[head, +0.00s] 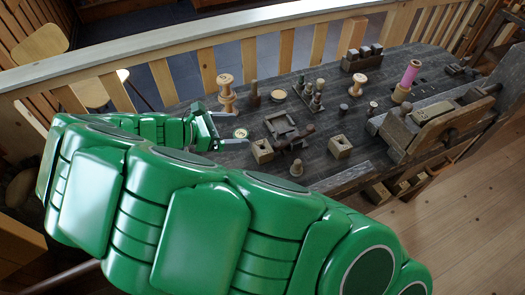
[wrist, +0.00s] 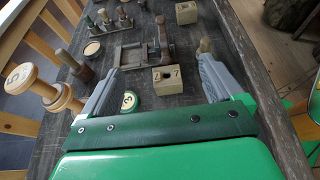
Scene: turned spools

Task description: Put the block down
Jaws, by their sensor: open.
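A light wooden block (head: 262,151) with a dark round hole stands on the dark workbench. In the wrist view this block (wrist: 164,82) shows dark marks on its top and sits between and just beyond my fingers. My gripper (wrist: 158,68) is open, with its grey fingers wide apart and nothing held between them. In the head view my gripper (head: 229,128) is at the left end of the bench, left of the block. A second similar block (head: 340,147) stands farther right; it also shows at the top of the wrist view (wrist: 187,12).
A round green-labelled disc (wrist: 130,100) lies near my left finger. A large wooden spool (head: 226,94) stands behind my gripper. A small wooden peg (head: 297,168) stands near the front edge. A square frame (head: 282,125) and several spools and pegs occupy the bench behind.

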